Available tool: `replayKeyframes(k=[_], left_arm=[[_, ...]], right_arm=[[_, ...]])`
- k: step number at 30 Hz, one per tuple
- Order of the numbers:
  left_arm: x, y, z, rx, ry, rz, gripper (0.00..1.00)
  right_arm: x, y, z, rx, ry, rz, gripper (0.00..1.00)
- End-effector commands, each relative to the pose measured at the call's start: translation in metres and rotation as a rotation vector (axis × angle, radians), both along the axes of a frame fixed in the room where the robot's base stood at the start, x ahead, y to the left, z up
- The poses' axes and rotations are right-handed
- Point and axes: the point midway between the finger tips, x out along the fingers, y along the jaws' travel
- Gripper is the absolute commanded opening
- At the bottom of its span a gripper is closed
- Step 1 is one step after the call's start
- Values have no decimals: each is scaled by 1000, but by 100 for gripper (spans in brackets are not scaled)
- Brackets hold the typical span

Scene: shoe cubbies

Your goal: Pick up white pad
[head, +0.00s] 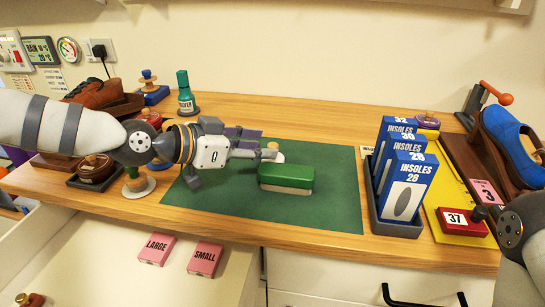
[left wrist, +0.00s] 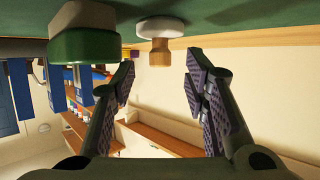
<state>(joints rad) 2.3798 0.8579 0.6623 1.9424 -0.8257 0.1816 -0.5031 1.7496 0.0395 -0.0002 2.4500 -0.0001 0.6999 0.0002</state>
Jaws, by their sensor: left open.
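A round white pad (left wrist: 161,25) with a wooden handle rests on the green mat (head: 335,212). In the head view only a sliver of the pad (head: 279,157) shows, just beyond my left fingertips. My left gripper (head: 262,149) is open and empty, reaching low over the mat from the left. In the left wrist view, which looks upside down, the pad stands ahead of the gap between the open fingers (left wrist: 160,80), slightly left of its middle. I see no contact. My right gripper is out of view; only part of that arm shows.
A green block-shaped brush (head: 287,178) lies close to the left fingertips, in front of the pad. Blue insole boxes (head: 407,185) stand in a grey tray to the right. A green bottle (head: 185,92) stands behind my left gripper. The mat's front right is clear.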

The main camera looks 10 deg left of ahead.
Motion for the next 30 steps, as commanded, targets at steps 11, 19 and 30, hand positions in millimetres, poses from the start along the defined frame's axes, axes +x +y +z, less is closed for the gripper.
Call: replayKeyframes(k=[11, 19, 30], left_arm=[[29, -28, -18, 0, 2, -1, 41], [28, -28, -17, 0, 2, -1, 3], [27, -27, -19, 2, 7, -1, 0]], right_arm=[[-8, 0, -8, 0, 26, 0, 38], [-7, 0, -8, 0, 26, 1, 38], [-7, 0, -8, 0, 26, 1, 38]])
